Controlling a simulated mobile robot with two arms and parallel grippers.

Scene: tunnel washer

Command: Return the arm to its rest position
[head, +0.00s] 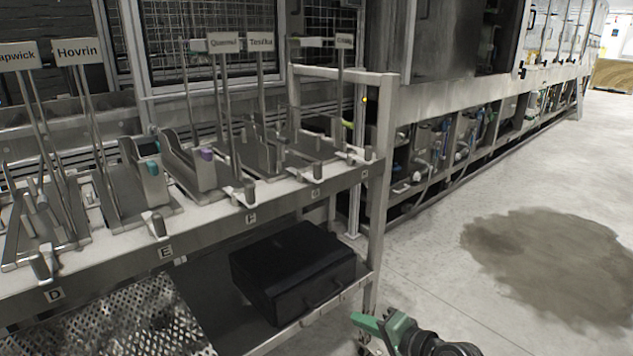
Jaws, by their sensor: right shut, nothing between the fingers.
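My right gripper (368,323) shows at the bottom edge, right of centre, with green fingers and a dark wrist behind them. It is shut and holds nothing. It is low, in front of the right end post of the steel rack, apart from the rack's upper shelf as far as I can see. The rest of my right arm is cut off by the bottom edge. My left gripper is not in view.
The steel rack (378,215) carries several metal stands with name signs, such as Hovrin (77,51). A black case (291,270) lies on its lower shelf. The long washer machine (470,95) runs behind. The floor at right is open, with a dark wet-looking patch (550,260).

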